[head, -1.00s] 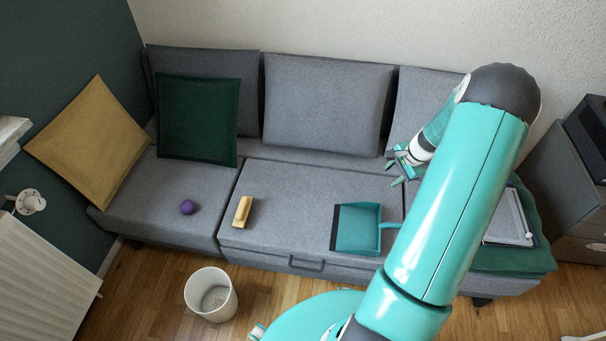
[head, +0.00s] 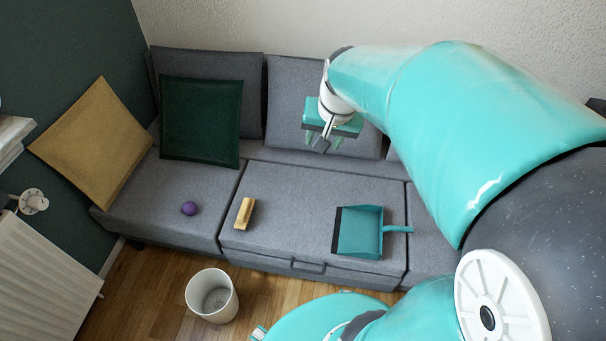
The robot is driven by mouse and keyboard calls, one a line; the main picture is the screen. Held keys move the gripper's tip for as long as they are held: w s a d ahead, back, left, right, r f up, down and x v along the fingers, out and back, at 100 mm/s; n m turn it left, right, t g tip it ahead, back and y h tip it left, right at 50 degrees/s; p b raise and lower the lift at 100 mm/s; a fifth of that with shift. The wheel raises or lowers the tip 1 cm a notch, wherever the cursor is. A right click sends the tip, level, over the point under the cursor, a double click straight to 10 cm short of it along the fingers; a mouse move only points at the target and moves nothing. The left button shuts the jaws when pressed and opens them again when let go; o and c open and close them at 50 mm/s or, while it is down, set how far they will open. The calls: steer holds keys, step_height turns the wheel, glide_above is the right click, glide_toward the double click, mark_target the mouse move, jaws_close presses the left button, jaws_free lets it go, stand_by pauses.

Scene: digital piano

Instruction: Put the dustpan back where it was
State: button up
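The teal dustpan (head: 360,232) lies on the sofa's middle seat, near its front right corner. Its dark lip faces left and its handle (head: 397,229) points right. My gripper (head: 325,142) hangs above the back of the middle seat, in front of the grey back cushion. It is up and to the left of the dustpan and apart from it. The fingers point down with a gap between them, and nothing shows between them.
A yellow brush-like block (head: 245,213) lies left of the dustpan on the grey sofa (head: 300,190). A purple ball (head: 189,208) is on the left seat, near green (head: 200,122) and yellow (head: 92,143) pillows. A white bin (head: 212,297) stands on the floor. My arm covers the right side.

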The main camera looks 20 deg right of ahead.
steer(key=s+a+r+n+t, duration=0.1)
steer(key=s+a+r+n, duration=0.1)
steer(key=s+a, duration=0.3)
steer(key=s+a+r+n, duration=0.3)
steer(key=s+a+n, duration=0.1)
steer(key=s, duration=0.3)
steer(key=shift+s+a+t, duration=0.2)
steer(key=shift+a+t, duration=0.2)
steer(key=shift+a, duration=0.2)
steer(key=shift+r, duration=0.1)
